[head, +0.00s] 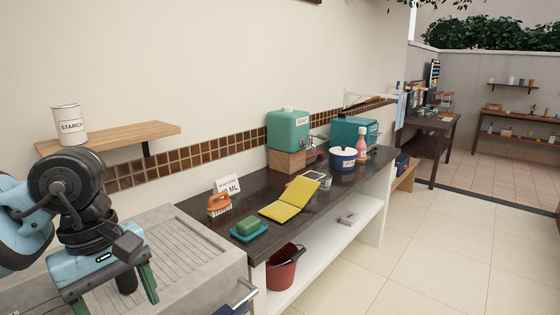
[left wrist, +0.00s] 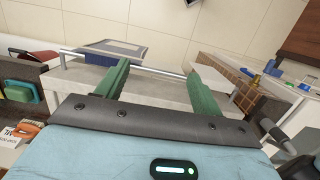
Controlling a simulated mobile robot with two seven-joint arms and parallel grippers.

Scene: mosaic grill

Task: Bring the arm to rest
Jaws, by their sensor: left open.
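My left arm comes in from the left in the head view. Its gripper (head: 115,297) is above the grey ridged counter, with the green fingers pointing down. In the left wrist view the two green fingers of the gripper (left wrist: 158,82) stand wide apart with nothing between them. Beyond them are the pale counter edge and a metal rail (left wrist: 125,66). My right gripper is in neither view.
A grey ridged sink counter (head: 190,235) lies under my left arm. A wooden shelf (head: 115,137) with a starch tin (head: 69,124) is above. The dark countertop (head: 285,235) holds a brush (head: 219,205), green sponge (head: 248,225) and yellow cloth (head: 290,200). Floor (head: 430,250) is clear at right.

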